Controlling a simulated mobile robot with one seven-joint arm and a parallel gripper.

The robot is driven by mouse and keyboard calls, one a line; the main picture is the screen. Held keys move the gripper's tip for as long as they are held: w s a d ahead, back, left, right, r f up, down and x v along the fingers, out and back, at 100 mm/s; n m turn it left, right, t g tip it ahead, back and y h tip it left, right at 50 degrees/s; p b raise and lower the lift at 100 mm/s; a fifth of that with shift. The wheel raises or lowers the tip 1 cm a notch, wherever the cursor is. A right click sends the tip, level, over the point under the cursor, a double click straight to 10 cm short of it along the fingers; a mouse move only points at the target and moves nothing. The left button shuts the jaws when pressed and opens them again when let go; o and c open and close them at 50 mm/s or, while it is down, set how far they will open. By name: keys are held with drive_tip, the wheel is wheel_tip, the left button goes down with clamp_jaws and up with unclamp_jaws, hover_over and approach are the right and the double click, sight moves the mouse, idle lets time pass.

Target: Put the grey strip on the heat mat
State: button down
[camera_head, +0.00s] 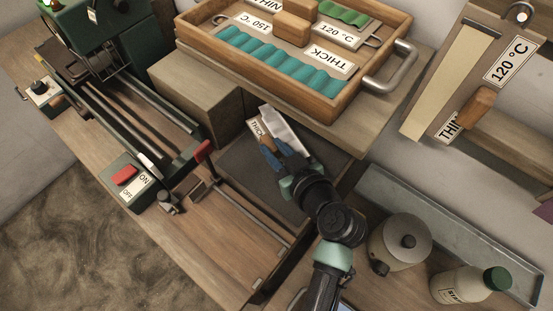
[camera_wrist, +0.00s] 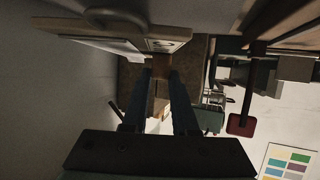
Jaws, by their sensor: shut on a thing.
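A pale grey strip (camera_head: 284,128) with a label reading THICK (camera_head: 257,129) at its left side shows in the head view, at my fingertips. My gripper (camera_head: 272,142) is shut on the strip, with its blue fingers pointing up and left. A flat dark grey surface, which looks like the heat mat (camera_head: 238,162), lies below the strip and my gripper. I cannot tell whether the strip touches it.
A wooden tray (camera_head: 330,113) with teal and green strips stands behind on a raised shelf. A lidded pot (camera_head: 400,243) and a bottle (camera_head: 462,287) stand at right. A panel marked 120 °C (camera_head: 450,65) is on the wall.

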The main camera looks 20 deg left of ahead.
drive_tip(key=shift+f, duration=2.3)
drive_tip(key=shift+f+b, duration=0.2)
drive_tip(key=shift+b, duration=0.2)
drive_tip(key=c, duration=0.7)
unclamp_jaws()
drive_tip(key=shift+r, duration=0.1)
drive_tip(key=shift+r, duration=0.1)
drive_tip(key=v, duration=1.2)
